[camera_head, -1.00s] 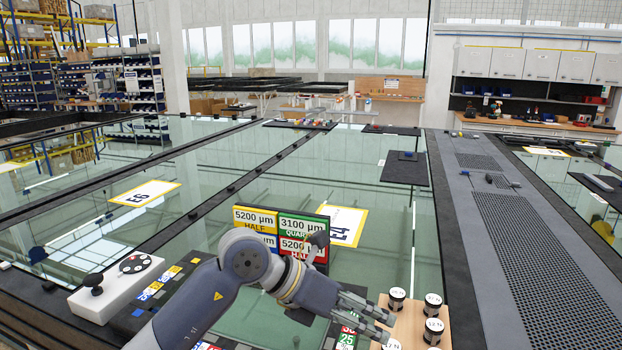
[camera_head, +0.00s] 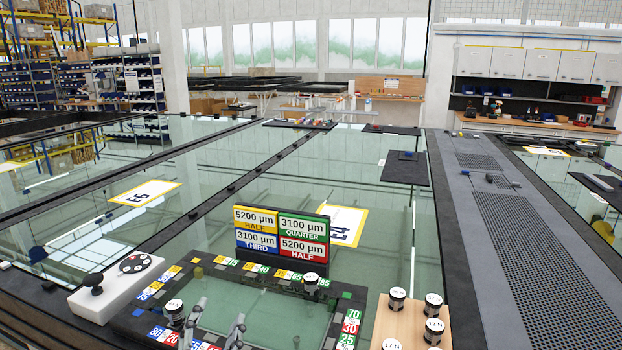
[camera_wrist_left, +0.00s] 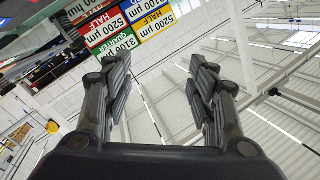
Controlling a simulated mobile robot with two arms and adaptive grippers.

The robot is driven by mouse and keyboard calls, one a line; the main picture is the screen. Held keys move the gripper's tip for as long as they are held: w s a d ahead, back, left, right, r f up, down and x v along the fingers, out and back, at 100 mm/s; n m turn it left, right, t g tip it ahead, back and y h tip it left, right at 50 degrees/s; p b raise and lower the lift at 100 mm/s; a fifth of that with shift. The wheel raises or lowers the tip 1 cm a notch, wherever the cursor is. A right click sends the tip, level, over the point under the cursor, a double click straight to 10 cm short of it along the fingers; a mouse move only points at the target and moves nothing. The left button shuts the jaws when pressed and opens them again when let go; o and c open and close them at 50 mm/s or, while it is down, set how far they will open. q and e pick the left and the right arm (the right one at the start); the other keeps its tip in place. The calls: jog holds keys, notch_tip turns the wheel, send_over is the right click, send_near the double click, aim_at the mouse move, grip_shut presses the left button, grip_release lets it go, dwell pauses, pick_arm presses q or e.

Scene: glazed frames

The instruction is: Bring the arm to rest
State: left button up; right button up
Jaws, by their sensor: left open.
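My left gripper (camera_head: 216,324) shows at the bottom edge of the head view, left of the middle. Its two fingers point up and stand apart with nothing between them. They appear in front of the near side of a dark frame with coloured number tiles (camera_head: 348,328). The rest of my left arm is below the picture. The left wrist view shows the same open, empty gripper (camera_wrist_left: 160,75), with the ceiling and the coloured sign behind it. My right gripper is in neither view.
A four-colour sign (camera_head: 282,233) stands behind the tile frame. A wooden block (camera_head: 397,326) with several round labelled weights is at the right. Weights also sit on the frame (camera_head: 174,313) (camera_head: 311,283). A white control box (camera_head: 116,290) is at the left. The glass beyond is mostly clear.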

pick_arm(q)
jog(key=s+a+f+n+g+y, duration=0.1)
jog(key=s+a+f+n+g, duration=0.15)
jog(key=s+f, duration=0.35)
jog(key=s+a+f+n+g, duration=0.15)
jog(key=s+f+g, duration=0.25)
jog(key=f, duration=0.5)
jog(key=s+f+g+h, duration=0.1)
jog(key=s+f+g, duration=0.35)
jog(key=s, duration=0.45)
jog(key=s+f+g+h, duration=0.1)
jog(key=s+f+g, duration=0.4)
jog(key=s, duration=0.4)
notch_tip(320, 180, down, 26)
jog(key=r, duration=0.1)
jog(key=s+a+f+g, duration=0.1)
jog(key=s+a+f, duration=0.1)
jog(key=s+f, duration=1.5)
jog(key=shift+s+a+f+y, duration=0.15)
jog(key=shift+s+f+y, duration=0.15)
jog(key=shift+s, duration=0.25)
